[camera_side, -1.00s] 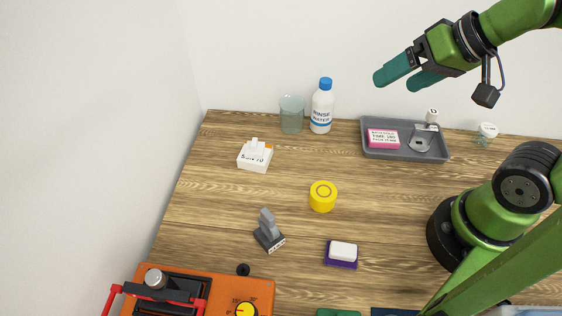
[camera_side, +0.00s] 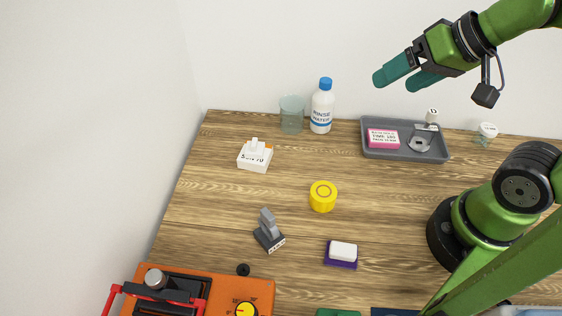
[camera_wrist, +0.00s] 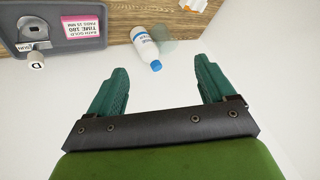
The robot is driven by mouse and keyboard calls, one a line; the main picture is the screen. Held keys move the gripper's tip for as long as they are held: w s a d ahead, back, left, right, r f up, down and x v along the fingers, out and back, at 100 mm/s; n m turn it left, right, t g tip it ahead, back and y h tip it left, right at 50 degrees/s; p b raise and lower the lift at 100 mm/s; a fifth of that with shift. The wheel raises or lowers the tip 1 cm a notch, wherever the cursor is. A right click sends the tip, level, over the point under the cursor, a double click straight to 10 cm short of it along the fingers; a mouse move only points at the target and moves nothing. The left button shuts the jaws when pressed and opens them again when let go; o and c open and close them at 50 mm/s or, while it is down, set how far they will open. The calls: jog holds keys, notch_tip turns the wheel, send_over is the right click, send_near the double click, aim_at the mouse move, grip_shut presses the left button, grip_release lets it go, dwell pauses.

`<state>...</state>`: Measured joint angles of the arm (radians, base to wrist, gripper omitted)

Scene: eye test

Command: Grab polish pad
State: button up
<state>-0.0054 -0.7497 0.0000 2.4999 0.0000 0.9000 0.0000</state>
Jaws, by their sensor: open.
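A small pad with a white top and a purple base (camera_side: 341,252) lies on the table, front of centre, in the side view. It looks most like the polish pad, but no label on it can be read. It is outside the wrist view. My gripper (camera_side: 397,82) is high above the back of the table, far from the pad. In the wrist view my gripper (camera_wrist: 162,68) shows two teal fingers wide apart with nothing between them.
The wooden table (camera_side: 300,175) holds a yellow round container (camera_side: 323,197), a grey stand (camera_side: 269,232), a white labelled block (camera_side: 255,158), a rinse water bottle (camera_side: 322,108), a glass beaker (camera_side: 292,115) and a grey tray (camera_side: 405,154). An orange machine (camera_side: 258,292) stands front left.

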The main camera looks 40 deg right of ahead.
jog(key=s+a+f+n+g, duration=0.1)
jog(key=a+f+n+g, duration=0.15)
jog(key=a, duration=0.35)
jog(key=s+a+f+n+g, duration=0.2)
jog(key=a+f+n, duration=0.15)
jog(key=a, duration=0.35)
jog(key=n+g+h, duration=0.2)
jog(key=n+g, duration=0.1)
jog(key=n, duration=0.3)
send_over(344, 249)
notch_tip(344, 249, down, 2)
notch_tip(344, 249, down, 16)
jog(key=shift+f, duration=0.1)
jog(key=c, duration=1.1)
